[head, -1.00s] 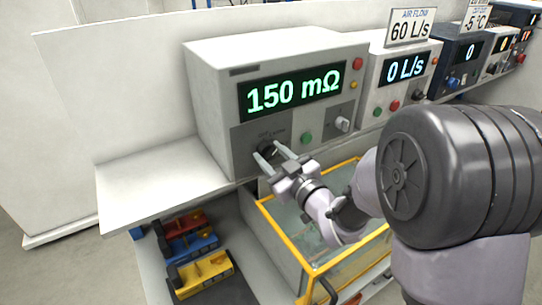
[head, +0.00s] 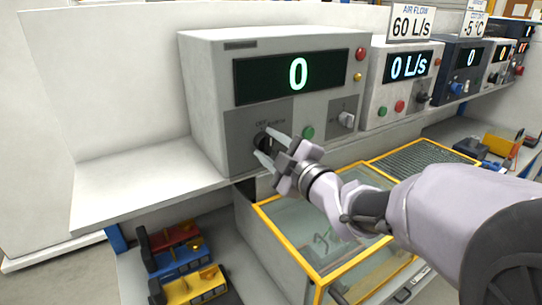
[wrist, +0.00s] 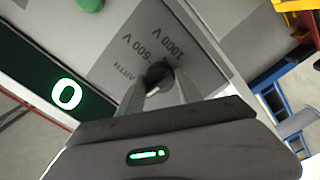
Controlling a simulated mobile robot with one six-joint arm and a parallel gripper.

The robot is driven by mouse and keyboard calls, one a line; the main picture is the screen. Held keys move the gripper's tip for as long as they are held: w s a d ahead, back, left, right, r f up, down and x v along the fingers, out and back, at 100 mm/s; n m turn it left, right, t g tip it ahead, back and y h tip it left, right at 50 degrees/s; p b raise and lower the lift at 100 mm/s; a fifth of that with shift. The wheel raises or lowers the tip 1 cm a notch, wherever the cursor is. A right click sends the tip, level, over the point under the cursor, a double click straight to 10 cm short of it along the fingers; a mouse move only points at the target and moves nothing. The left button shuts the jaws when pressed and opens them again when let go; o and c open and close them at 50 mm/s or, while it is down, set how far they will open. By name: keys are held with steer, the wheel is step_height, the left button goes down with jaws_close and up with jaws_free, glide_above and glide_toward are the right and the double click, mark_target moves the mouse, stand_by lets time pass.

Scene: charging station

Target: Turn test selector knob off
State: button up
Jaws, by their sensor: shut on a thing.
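The test selector knob (head: 264,141) is a dark round knob at the lower left of the grey tester's (head: 210,75) front panel, below its display (head: 298,75). The display reads 0. My gripper (head: 268,150) has its fingers on either side of the knob and is shut on it. In the wrist view the dark knob (wrist: 157,76) sits between the two fingertips (wrist: 158,88), partly hidden by them. Labels around it there read 500 V, 1000 V and EARTH. In the head view an OFF label shows above the knob.
A green button (head: 307,132) and a second knob (head: 346,119) sit right of the selector. A yellow-framed glass case (head: 300,245) stands below my arm. Red, blue and yellow devices (head: 180,262) lie on the lower shelf. The shelf (head: 120,185) left of the tester is bare.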

steer(key=shift+n+b, duration=0.5)
steer(key=shift+b, duration=0.1)
steer(key=o, duration=1.4)
steer(key=shift+c, duration=0.2)
steer(key=p+v, duration=0.1)
steer(key=v, duration=1.6)
steer(key=shift+d, duration=0.2)
